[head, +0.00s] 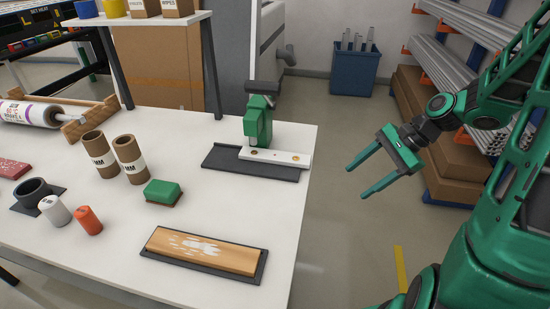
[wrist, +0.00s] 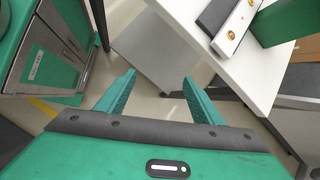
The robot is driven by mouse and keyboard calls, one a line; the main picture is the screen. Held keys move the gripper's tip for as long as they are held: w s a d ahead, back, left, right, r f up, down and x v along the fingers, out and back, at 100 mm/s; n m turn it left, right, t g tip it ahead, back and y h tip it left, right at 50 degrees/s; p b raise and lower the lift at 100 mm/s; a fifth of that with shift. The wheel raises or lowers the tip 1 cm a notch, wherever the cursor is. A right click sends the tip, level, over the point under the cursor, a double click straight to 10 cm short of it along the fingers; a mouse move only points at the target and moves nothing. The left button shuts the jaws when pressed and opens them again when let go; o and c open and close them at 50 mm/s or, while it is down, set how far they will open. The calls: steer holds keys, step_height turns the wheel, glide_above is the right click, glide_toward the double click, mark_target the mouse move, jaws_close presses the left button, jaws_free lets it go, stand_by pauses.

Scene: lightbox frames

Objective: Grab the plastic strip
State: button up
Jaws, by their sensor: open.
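The plastic strip (head: 278,157) is white with brass-coloured round spots. It lies across a dark base plate (head: 228,163) near the table's right edge, its left end by the foot of a green press (head: 258,121). In the wrist view the strip (wrist: 231,36) shows at the upper right, beside the green press body (wrist: 280,22). My gripper (head: 356,183) is open and empty, off the right side of the table, over the floor and apart from the strip. Its two green fingers (wrist: 160,78) are spread in the wrist view.
The white table (head: 110,245) also bears a wooden block on a dark tray (head: 205,250), a green block (head: 163,192), cardboard tubes (head: 130,158), and white and orange bottles (head: 89,220). A blue bin (head: 354,72) and pipe rack stand behind. The floor between table and arm is clear.

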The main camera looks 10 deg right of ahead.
steer(key=w+a+m+t+y, duration=0.1)
steer(key=w+m+t+y, duration=0.15)
steer(key=w+m, duration=0.2)
steer(key=m+y, duration=0.3)
glide_toward(306, 159)
steer(key=a+f, duration=0.1)
steer(key=a, duration=0.1)
steer(key=shift+n+t, duration=0.25)
steer(key=shift+t, duration=0.3)
steer(key=shift+f+x, duration=0.1)
steer(key=shift+x, duration=1.25)
steer(key=shift+f+x, duration=0.15)
steer(key=shift+x, duration=1.15)
steer(key=shift+s, duration=0.1)
steer(key=c, duration=1.3)
steer(key=shift+r, duration=0.15)
